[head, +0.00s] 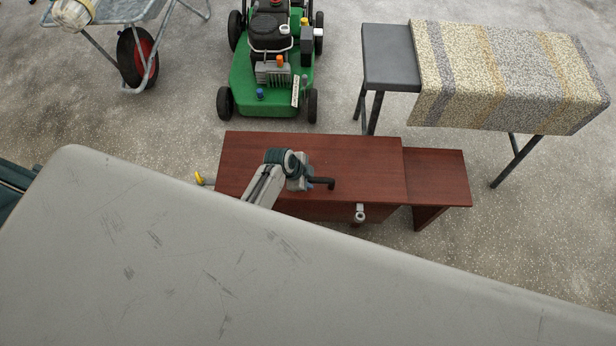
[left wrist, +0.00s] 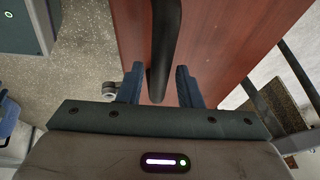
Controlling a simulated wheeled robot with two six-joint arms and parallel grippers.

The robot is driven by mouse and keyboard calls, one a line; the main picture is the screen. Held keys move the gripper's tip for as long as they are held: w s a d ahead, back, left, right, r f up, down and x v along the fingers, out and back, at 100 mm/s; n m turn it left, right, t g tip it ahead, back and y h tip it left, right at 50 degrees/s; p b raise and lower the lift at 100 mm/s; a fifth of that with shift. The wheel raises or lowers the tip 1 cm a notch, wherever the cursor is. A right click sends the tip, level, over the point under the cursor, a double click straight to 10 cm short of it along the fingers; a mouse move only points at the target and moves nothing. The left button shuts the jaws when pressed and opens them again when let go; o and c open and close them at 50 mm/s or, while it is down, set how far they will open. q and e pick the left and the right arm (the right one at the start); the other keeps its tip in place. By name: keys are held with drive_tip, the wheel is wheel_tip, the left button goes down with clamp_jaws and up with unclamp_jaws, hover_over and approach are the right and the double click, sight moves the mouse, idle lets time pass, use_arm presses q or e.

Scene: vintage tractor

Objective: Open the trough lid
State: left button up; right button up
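The trough is a long red-brown wooden box with a flat lid (head: 350,150), shut, in the middle of the head view. A black bar handle (head: 322,183) sticks out near the lid's front edge. My left gripper (head: 306,182) is over the front of the lid at this handle. In the left wrist view the black handle (left wrist: 165,40) runs down between the blue fingers of my left gripper (left wrist: 160,88). The fingers are apart, with a gap visible beside the handle. The reddish wood (left wrist: 215,40) lies behind it. My right gripper is in neither view.
A lower red-brown wooden piece (head: 440,175) adjoins the trough's right side. A green lawn mower (head: 270,75) stands behind, a wheelbarrow (head: 140,60) back left, and a dark bench (head: 388,58) with a striped cloth (head: 505,75) back right. Speckled floor is clear at right.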

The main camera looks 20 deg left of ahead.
use_arm(q)
clamp_jaws()
drive_tip(key=shift+r, duration=0.1)
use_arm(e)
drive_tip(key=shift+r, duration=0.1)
